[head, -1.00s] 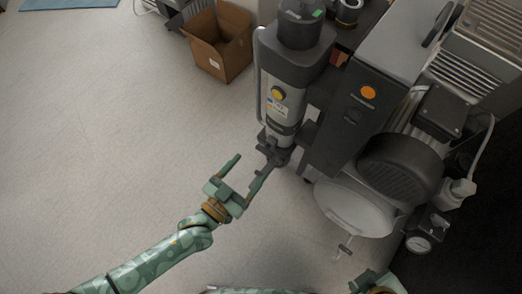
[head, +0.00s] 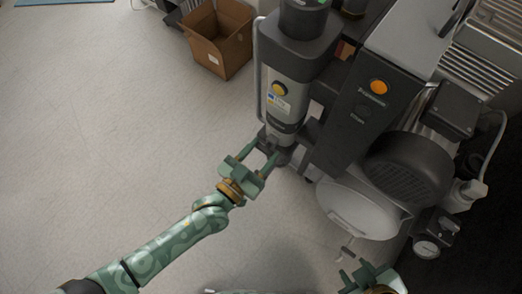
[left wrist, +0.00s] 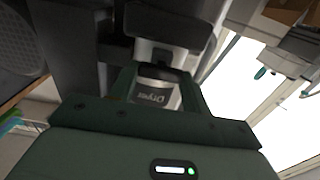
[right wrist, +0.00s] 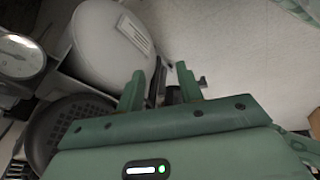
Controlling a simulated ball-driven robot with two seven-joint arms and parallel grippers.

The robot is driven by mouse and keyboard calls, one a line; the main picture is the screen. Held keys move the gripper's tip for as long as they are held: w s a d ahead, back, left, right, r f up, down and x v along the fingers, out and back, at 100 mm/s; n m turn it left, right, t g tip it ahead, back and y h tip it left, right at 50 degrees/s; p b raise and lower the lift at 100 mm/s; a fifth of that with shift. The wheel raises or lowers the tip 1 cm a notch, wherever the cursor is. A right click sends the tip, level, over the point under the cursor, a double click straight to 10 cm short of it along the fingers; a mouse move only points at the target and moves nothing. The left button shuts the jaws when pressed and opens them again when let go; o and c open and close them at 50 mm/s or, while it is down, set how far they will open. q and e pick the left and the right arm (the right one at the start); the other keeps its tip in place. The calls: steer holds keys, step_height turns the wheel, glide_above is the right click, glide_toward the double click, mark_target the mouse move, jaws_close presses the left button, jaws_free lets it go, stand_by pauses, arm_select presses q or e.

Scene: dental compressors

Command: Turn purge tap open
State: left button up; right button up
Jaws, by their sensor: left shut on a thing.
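The tall grey dryer column (head: 290,95) stands left of the compressor. My left gripper (head: 257,158) is at its foot, with its fingers closed around a part there; the left wrist view shows a pale labelled piece (left wrist: 155,95) between the fingers. Exactly which part is pinched is hard to see. A small metal tap (head: 346,254) sits at the near end of the white tank (head: 360,208). My right gripper (head: 355,270) is just below the tap in the head view. In the right wrist view its fingers (right wrist: 160,80) are apart, with the dark tap body (right wrist: 173,94) between or just beyond them.
The compressor's dark motor cover (head: 408,168) and a pressure gauge (head: 426,248) are close to the right gripper's right. A cardboard box (head: 219,40) stands open at the back. The pale floor on the left is clear.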

arm_select(q)
steer(key=shift+n, duration=0.3)
arm_select(e)
steer(key=shift+s, duration=0.1)
arm_select(q)
steer(key=shift+n+p, duration=0.35)
steer(key=shift+n, duration=0.55)
steer(key=n, duration=0.2)
steer(key=shift+a+n, duration=0.1)
steer(key=shift+n, duration=0.2)
steer(key=shift+n+p, duration=0.3)
steer(key=shift+n, duration=0.6)
steer(key=n, duration=1.1)
steer(key=shift+w+a+f+b, duration=0.1)
steer(key=shift+a+f+b, duration=0.05)
steer(key=shift+f+b, duration=0.2)
arm_select(e)
steer(key=shift+s+d+f, duration=0.3)
steer(key=shift+s+d, duration=0.1)
steer(key=shift+s, duration=0.05)
steer(key=shift+w+a+r, duration=0.1)
steer(key=shift+w, duration=0.05)
